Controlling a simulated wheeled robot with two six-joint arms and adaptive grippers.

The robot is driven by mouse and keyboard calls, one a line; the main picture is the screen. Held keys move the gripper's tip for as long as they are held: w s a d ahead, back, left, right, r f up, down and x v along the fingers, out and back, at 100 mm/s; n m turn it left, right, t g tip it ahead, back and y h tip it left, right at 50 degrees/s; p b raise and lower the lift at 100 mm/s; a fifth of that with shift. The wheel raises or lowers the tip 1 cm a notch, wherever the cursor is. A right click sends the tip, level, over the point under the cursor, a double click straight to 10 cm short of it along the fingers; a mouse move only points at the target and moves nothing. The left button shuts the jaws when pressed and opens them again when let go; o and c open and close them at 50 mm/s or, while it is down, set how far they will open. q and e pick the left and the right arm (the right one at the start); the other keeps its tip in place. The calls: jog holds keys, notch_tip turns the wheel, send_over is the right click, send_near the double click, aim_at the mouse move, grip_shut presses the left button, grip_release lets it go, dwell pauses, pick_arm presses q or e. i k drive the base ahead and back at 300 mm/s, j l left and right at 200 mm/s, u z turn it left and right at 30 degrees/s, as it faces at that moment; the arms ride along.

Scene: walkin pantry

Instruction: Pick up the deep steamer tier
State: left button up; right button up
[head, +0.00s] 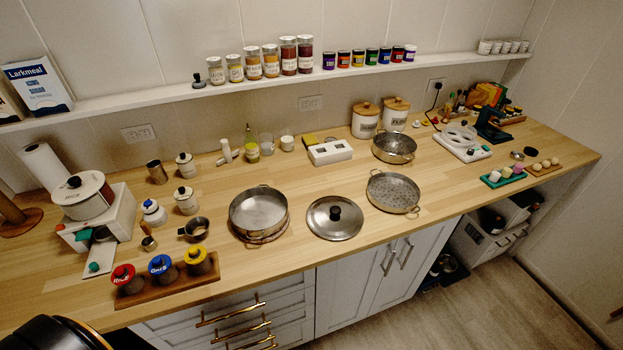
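Several round metal vessels with two small handles stand on the wooden counter. A smooth-walled deep pot (258,208) sits left of the middle on a round base. A shallow steamer tier with a perforated floor (393,189) lies right of the middle, near the front edge. A deeper vessel (394,147), seemingly the deep steamer tier, stands behind it near the canisters; its floor is too small to read clearly. A metal lid with a black knob (334,217) lies flat between the pot and the shallow tier. Neither of my grippers is in view.
A wooden rack of coloured-lid jars (165,280) is at the front left. A white two-dial box (330,151) stands left of the deeper vessel, a white burner plate (461,141) right of it. Bare counter (330,182) lies behind the lid.

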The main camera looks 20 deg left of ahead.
aim_at(395, 148)
jog(key=i+l+u, duration=0.15)
jog(key=l, duration=0.5)
jog(key=i+l+u, duration=0.1)
jog(key=l, duration=0.6)
jog(key=i+l+u, duration=0.15)
jog(key=l, duration=0.5)
jog(key=i+l+u, duration=0.1)
jog(key=l, duration=0.6)
